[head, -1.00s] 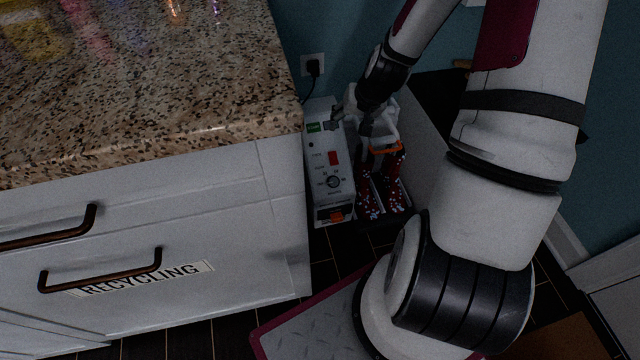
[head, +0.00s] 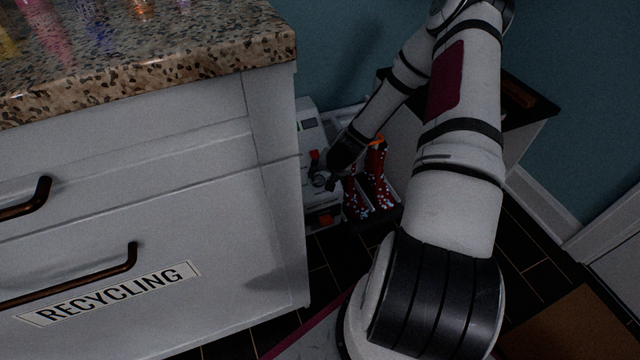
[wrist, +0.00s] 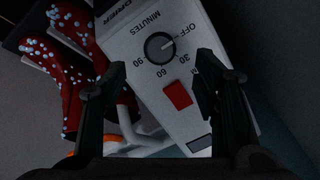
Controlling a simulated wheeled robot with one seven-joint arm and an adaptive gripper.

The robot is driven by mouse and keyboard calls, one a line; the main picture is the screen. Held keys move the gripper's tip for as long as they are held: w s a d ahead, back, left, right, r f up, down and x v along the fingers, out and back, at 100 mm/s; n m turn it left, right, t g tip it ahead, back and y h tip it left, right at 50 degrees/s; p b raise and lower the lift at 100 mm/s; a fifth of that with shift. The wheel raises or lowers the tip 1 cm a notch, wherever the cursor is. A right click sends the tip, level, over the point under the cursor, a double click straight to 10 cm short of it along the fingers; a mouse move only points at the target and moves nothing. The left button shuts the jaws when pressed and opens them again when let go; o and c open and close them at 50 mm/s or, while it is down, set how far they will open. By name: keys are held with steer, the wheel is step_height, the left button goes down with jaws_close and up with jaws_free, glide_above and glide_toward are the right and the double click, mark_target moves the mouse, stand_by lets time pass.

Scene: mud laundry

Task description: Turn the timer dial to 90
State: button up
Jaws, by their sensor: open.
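The timer dial (wrist: 160,47) is a round dark knob on the sloping face of a white boot dryer (wrist: 185,125). Labels MINUTES, OFF, 30, 60 and 90 surround it, and its pale pointer line appears to aim at OFF. In the head view the dial (head: 320,180) shows small on the dryer (head: 308,120), beside my gripper (head: 334,178). In the wrist view my gripper (wrist: 152,62) is open and empty, with one black finger left and one right of the dryer's face. The dial lies between and slightly beyond the fingertips; I see no contact.
A red rocker switch (wrist: 177,94) sits close to the dial. Red boots with pale dots (head: 377,175) stand right of the dryer. A white cabinet with a granite top (head: 150,60) stands close on the left. Dark floor tiles (head: 335,255) lie in front.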

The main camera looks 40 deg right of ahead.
mark_target(319, 180)
steer(key=b+x, duration=0.2)
steer(key=x, duration=0.5)
steer(key=shift+c, duration=0.5)
steer(key=c, duration=1.1)
